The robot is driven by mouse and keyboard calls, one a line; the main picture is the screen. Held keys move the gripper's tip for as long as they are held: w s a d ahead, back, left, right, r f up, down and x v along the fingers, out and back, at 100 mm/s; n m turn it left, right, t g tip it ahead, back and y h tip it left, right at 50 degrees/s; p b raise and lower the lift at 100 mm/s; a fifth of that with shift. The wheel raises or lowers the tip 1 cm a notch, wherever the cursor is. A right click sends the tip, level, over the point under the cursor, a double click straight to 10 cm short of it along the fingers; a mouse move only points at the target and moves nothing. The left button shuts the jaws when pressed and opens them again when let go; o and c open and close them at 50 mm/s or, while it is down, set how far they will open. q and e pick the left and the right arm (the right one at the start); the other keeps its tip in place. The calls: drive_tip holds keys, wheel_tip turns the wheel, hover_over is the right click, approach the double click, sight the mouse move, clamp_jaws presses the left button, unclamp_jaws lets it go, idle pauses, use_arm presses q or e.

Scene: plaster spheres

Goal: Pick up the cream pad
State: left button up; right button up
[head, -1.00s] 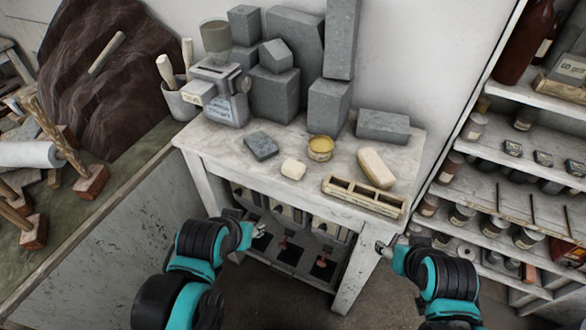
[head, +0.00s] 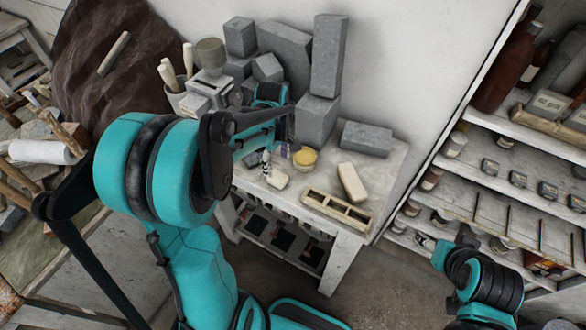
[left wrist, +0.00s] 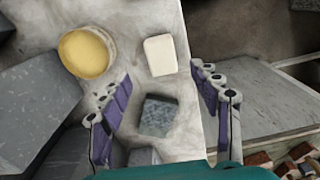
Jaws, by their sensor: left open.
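The cream pad (head: 278,179) is a small, pale, rounded square lying on the white table, near its front edge. My left gripper (head: 275,158) is open above the table, just behind the pad in the head view. In the left wrist view the pad (left wrist: 160,55) lies beyond the gap between the open fingers (left wrist: 162,74), apart from them. A dark grey slab (left wrist: 158,116) shows between the fingers, nearer the wrist. My right gripper (head: 426,241) is low at the right, away from the table; its jaws are too small to read.
A round tub with yellow contents (head: 304,158) stands close beside the left gripper. A longer cream block (head: 352,183) and a divided wooden tray (head: 338,210) lie to the right. Grey blocks (head: 316,120) stand behind. Shelves (head: 480,180) fill the right side.

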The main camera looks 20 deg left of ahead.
sight(277, 176)
use_arm(q)
wheel_tip(277, 176, down, 8)
drive_tip(key=shift+s+r+b, duration=0.1)
drive_tip(key=shift+s+b, duration=0.05)
drive_tip(key=shift+b, duration=0.55)
drive_tip(key=c, duration=1)
